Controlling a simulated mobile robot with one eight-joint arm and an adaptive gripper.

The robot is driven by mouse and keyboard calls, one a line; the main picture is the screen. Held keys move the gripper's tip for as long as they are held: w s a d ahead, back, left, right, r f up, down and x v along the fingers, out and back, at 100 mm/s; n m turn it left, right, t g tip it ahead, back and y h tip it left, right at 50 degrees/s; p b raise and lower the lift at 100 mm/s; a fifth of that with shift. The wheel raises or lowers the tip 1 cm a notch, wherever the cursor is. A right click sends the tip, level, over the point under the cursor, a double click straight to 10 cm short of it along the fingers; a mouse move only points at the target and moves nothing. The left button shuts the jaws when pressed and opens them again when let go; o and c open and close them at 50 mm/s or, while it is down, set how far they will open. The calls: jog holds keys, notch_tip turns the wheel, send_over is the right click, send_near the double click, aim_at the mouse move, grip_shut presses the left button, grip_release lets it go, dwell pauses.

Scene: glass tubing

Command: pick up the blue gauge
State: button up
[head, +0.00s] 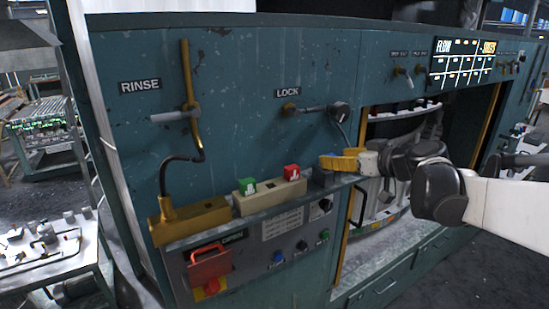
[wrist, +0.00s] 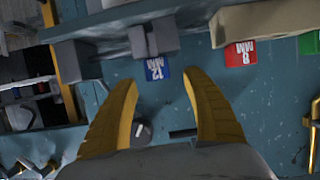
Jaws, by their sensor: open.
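The blue gauge (wrist: 156,69), a small cube marked "12 MM", shows in the wrist view just beyond the fingertips and roughly centred between them. It is joined to or set against a grey block (wrist: 152,40). My gripper (wrist: 160,82) has its two yellow fingers spread, with nothing between them. In the head view my gripper (head: 337,162) is at the right end of the ledge, in front of the panel.
A red gauge (head: 291,172) and a green gauge (head: 247,185) sit in a beige holder (head: 270,197) left of my gripper. A brass block (head: 187,222) stands further left. The lock lever (head: 312,109) is above. An open bay (head: 400,135) lies to the right.

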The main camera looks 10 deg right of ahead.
jog(key=x, duration=0.3)
jog(key=shift+w, duration=0.35)
jog(key=shift+s, duration=0.2)
jog(key=c, duration=1.3)
grip_shut()
jog(key=shift+r, duration=0.15)
